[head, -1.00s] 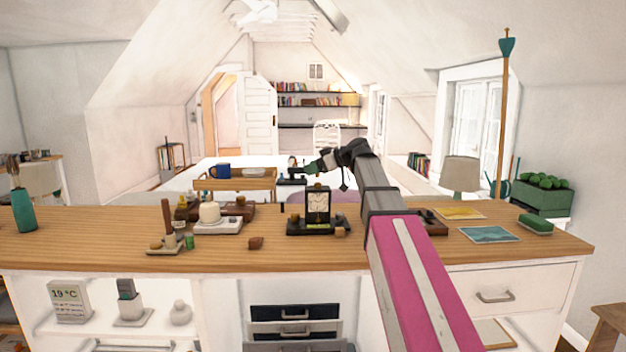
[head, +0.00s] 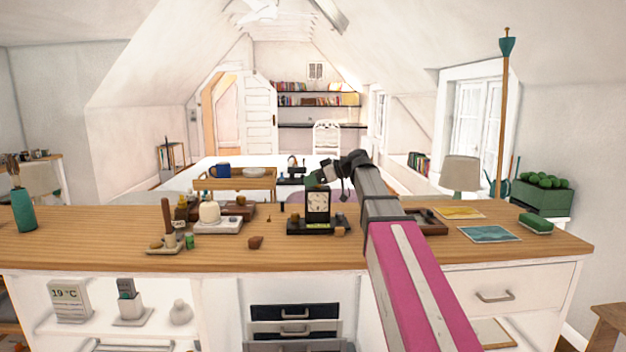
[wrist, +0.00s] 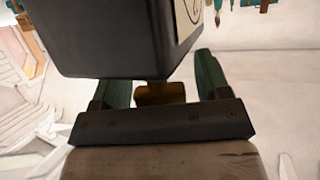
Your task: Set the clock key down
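The clock (head: 318,206), a dark upright case with a pale dial, stands on a dark base on the wooden counter. My gripper (head: 317,180) is just above and behind its top in the head view. In the wrist view my green fingers (wrist: 157,85) stand apart on a dark bar, and the clock's dark case (wrist: 105,35) fills the top, covering part of the left finger. A small brown piece (wrist: 160,93) shows between the fingers. I cannot tell whether it is the clock key or whether the fingers touch it.
A white stand (head: 218,226) with a cream-coloured object and a small brown lump (head: 255,242) are left of the clock. A dark tray (head: 428,222) and flat cards (head: 489,234) lie to the right. Bare counter lies in front of the clock.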

